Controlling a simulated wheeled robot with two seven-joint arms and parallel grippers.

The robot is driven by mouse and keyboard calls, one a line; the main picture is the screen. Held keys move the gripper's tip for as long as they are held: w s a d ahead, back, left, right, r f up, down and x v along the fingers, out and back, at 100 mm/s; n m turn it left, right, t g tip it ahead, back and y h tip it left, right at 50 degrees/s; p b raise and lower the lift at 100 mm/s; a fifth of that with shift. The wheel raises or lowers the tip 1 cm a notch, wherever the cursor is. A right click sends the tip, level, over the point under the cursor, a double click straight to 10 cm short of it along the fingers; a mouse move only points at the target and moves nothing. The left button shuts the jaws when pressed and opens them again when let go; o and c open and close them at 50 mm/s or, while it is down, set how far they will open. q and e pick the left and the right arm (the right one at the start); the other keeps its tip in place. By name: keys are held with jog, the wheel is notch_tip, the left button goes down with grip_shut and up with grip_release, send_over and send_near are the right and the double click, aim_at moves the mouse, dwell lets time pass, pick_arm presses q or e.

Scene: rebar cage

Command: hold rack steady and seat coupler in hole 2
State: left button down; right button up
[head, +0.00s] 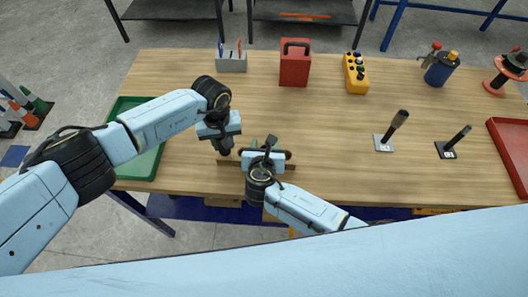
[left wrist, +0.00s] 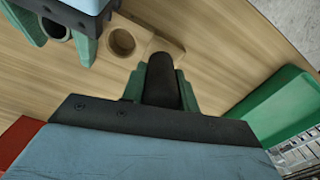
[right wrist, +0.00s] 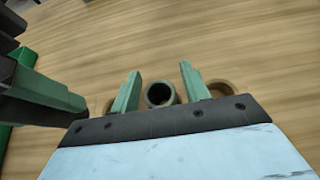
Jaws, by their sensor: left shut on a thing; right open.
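The wooden rack (head: 285,167) lies near the table's front edge. An empty round hole (left wrist: 122,41) of it shows in the left wrist view. My left gripper (head: 224,148) is shut on a dark post (left wrist: 161,82) at the rack's left end. The coupler (right wrist: 160,94), a dark grey tube, stands between two other rack holes in the right wrist view, apparently in the middle hole; its base is hidden. My right gripper (right wrist: 158,85) is open around the coupler, with a finger on each side and visible gaps. It also shows over the rack in the head view (head: 263,152).
A green tray (head: 147,160) lies left of the rack. Behind are a grey tool holder (head: 231,62), a red box (head: 295,65) and a yellow button box (head: 356,73). Two dark-handled tools (head: 385,142) (head: 449,150) stand at right. The middle of the table is clear.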

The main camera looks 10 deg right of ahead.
jog(key=v, duration=1.2)
jog(key=shift+f, duration=0.2)
pick_arm(q)
jog(key=c, duration=1)
grip_release()
